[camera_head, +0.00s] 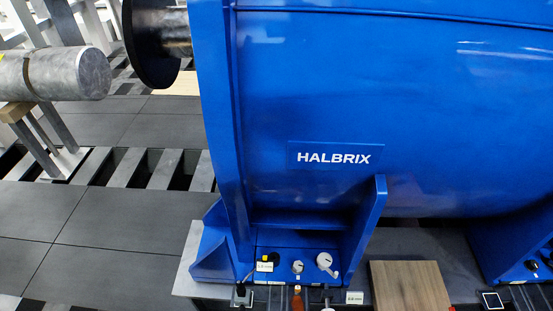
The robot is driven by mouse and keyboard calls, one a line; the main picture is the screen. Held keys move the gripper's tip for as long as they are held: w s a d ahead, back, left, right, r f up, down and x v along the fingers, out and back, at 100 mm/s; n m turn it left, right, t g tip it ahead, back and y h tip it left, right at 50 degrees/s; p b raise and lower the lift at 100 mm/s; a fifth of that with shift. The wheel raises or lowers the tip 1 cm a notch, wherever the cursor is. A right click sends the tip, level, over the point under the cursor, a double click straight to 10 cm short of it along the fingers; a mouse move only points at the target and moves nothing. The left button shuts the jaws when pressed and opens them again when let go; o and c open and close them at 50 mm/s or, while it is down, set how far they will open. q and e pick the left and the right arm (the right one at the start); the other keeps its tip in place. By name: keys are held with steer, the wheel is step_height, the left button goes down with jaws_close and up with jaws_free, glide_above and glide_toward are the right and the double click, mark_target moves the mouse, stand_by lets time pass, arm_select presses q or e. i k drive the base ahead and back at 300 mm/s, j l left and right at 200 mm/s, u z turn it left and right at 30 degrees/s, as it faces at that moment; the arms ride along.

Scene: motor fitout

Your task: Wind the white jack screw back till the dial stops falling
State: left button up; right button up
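Small fittings stand at the foot of a big blue motor (370,90) marked HALBRIX. Neither of my grippers is in view.
An orange-handled item (297,298) stands at the front edge below the fittings. A wooden board (409,288) lies right of them, and a small dark-screened device (493,300) is further right. A grey shaft (60,75) faces the motor's black coupling (150,45) at upper left.

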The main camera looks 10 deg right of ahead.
mark_target(324, 260)
steer(key=z, duration=0.9)
